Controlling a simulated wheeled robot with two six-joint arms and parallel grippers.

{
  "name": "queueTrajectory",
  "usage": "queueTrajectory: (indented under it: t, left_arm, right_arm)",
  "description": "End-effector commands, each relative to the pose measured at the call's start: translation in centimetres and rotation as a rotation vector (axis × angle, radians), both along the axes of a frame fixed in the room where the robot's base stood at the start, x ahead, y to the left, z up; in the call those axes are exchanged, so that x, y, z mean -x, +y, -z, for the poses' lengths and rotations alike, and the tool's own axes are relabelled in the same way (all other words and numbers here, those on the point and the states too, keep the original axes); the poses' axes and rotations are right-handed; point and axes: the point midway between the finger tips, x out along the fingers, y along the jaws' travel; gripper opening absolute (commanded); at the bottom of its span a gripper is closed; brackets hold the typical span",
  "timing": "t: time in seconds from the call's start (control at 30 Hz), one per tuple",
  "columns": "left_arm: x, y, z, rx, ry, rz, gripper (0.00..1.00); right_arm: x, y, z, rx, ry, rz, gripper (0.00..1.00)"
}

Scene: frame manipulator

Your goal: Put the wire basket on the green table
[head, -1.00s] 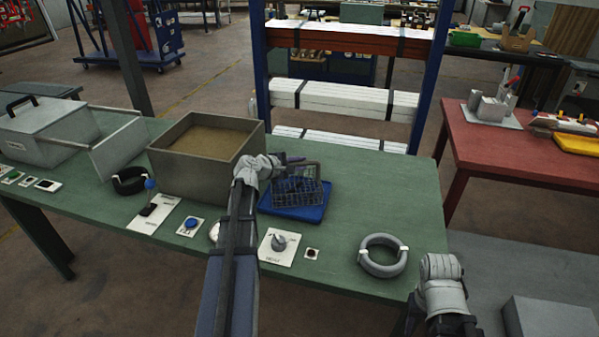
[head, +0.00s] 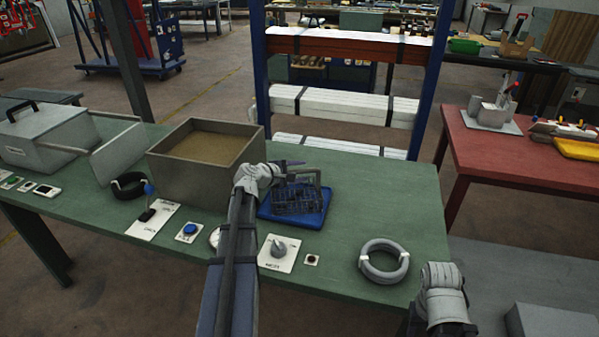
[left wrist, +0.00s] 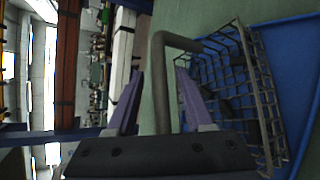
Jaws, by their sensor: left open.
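The wire basket (head: 298,200) is a dark mesh basket with an upright handle, standing on a blue tray (head: 312,219) on the green table (head: 345,203). My left gripper (head: 293,169) is at the handle, just left of and above the basket. In the left wrist view its purple fingers (left wrist: 160,88) are open. The grey handle bar (left wrist: 163,60) runs between them, and the basket mesh (left wrist: 225,85) lies to the right over the blue tray (left wrist: 290,40). Whether a finger touches the handle is not clear. My right arm is at the lower right; its fingers do not show.
A sand-filled box (head: 200,172) stands left of my left gripper. A dial panel (head: 278,254), a blue button (head: 189,230) and a grey ring (head: 384,261) are along the front edge. Bare tabletop lies right of the tray. A red table (head: 520,160) is farther right.

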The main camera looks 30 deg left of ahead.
Motion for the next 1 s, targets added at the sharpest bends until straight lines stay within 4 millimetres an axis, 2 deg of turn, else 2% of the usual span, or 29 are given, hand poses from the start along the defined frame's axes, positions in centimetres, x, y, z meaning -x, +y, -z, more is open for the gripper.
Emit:
queueTrajectory:
  t: [0.07, 0.17, 0.4, 0.6, 0.8, 1.0]
  left_arm:
    - [0.0, 0.0, -0.5, 0.000, 0.000, 0.000, 0.52]
    - [1.4, 0.2, -1.1, 0.000, 0.001, -0.001, 0.52]
    - [6.0, 1.3, -3.2, 0.000, 0.000, -0.003, 0.52]
    - [9.0, 2.2, -4.5, 0.001, 0.000, -0.002, 0.52]
    - [10.5, 2.6, -5.0, 0.000, 0.000, 0.000, 0.52]
    - [10.7, 2.7, -5.0, -0.001, 0.000, 0.000, 0.52]
  right_arm:
    - [0.0, 0.0, -0.5, 0.000, 0.000, 0.000, 0.50]
    - [0.0, 0.0, -1.1, 0.000, 0.000, 0.000, 0.50]
    - [0.0, 0.0, -3.3, 0.000, 0.000, 0.000, 0.50]
    - [0.0, 0.0, -4.5, 0.000, 0.000, 0.000, 0.50]
    - [0.0, 0.0, -5.0, 0.000, 0.000, 0.000, 0.50]
    - [0.0, 0.0, -5.0, 0.000, 0.000, 0.000, 0.50]
